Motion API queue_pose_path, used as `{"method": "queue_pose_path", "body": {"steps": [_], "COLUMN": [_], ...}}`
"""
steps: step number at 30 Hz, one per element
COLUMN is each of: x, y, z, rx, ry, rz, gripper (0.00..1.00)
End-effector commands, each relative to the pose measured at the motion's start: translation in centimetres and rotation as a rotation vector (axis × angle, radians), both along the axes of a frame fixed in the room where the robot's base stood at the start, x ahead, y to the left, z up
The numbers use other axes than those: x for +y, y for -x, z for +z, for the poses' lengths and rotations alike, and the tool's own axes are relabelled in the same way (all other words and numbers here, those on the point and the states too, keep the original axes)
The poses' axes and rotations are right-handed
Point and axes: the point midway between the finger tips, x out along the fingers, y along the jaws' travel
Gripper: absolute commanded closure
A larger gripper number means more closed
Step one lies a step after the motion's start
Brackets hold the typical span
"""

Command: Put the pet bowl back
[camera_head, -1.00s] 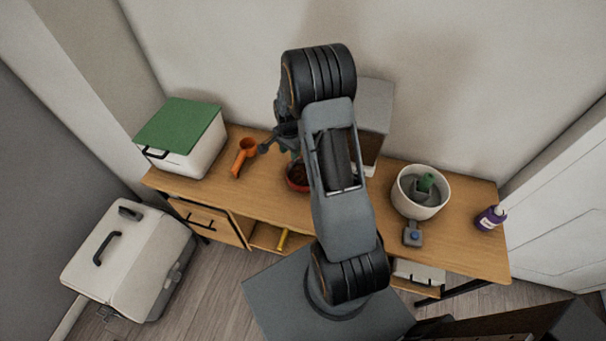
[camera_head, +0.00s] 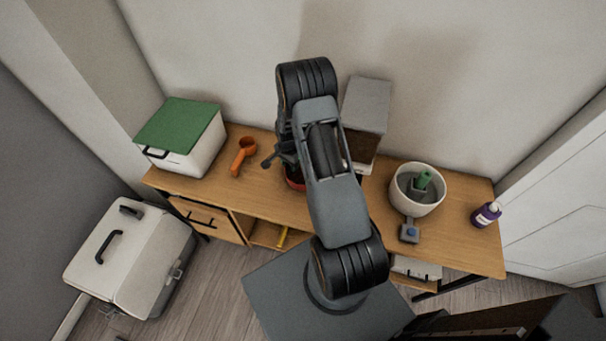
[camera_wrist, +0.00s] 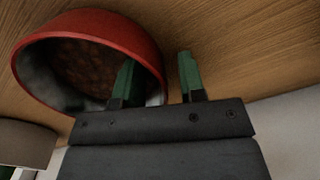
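The red pet bowl (camera_head: 294,184) stands on the wooden table, mostly hidden behind my arm in the head view. In the wrist view the bowl (camera_wrist: 105,27) fills the upper left, with brown food inside and a pale inner wall. My gripper (camera_wrist: 157,62) has two green fingers. One finger is inside the bowl and the other is outside its wall, with a visible gap to the wall. The gripper is open around the bowl's side. In the head view my arm hides the fingers.
An orange scoop (camera_head: 243,156) and a white bin with a green lid (camera_head: 181,125) are left of the bowl. A grey-topped box (camera_head: 367,103) stands behind right. A white fountain bowl (camera_head: 415,199) and purple bottle (camera_head: 486,214) are further right. A white carrier (camera_head: 127,258) is on the floor.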

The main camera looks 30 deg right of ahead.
Motion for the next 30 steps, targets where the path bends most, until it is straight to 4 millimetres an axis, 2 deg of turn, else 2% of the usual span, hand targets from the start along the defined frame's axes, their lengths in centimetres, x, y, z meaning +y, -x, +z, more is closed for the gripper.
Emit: {"method": "queue_pose_path", "body": {"steps": [3, 14, 26, 30], "x": [0.01, 0.0, -0.01, -0.03], "y": [-0.02, -0.02, -0.04, -0.13], "z": [0.02, 0.05, 0.05, 0.81], "rx": [0.0, 0.0, -0.001, -0.004], "ry": [0.0, 0.0, 0.001, 0.001], "rz": [0.0, 0.0, 0.0, 0.0], "gripper": [0.65, 0.99, 1.0, 1.0]}}
